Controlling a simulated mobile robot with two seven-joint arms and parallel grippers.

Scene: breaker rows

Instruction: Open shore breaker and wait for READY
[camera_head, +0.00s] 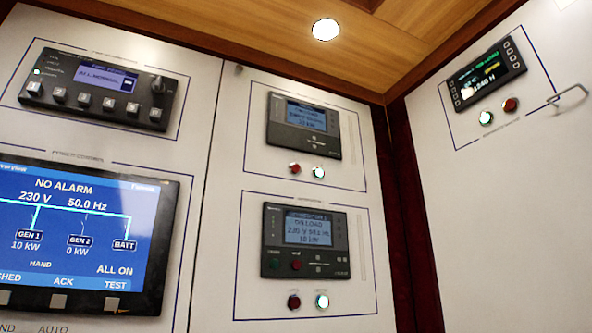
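Neither of my grippers is in view. I cannot make out a shore breaker or a READY message; the small labels are too blurred to read. The upper middle controller (304,131) has a blue screen, with a red button (295,168) and a bright green-white one (319,173) below. The lower middle controller (306,243) appears to read ON LOAD, 230 V, 10 kW; below it are a dark red button (293,302) and a bright green-white button (321,301). The large blue display (83,235) reads NO ALARM, 230 V, 50.0 Hz, GEN 1 10 kW, GEN 2 0 kW.
An upper left panel (103,90) has several square buttons and a knob. A dark-screened controller (487,72) on the right wall has a lit button (486,118) and a red one (510,105). A metal handle (572,93) projects nearby. The wood ceiling (230,25) holds a round lamp (326,29).

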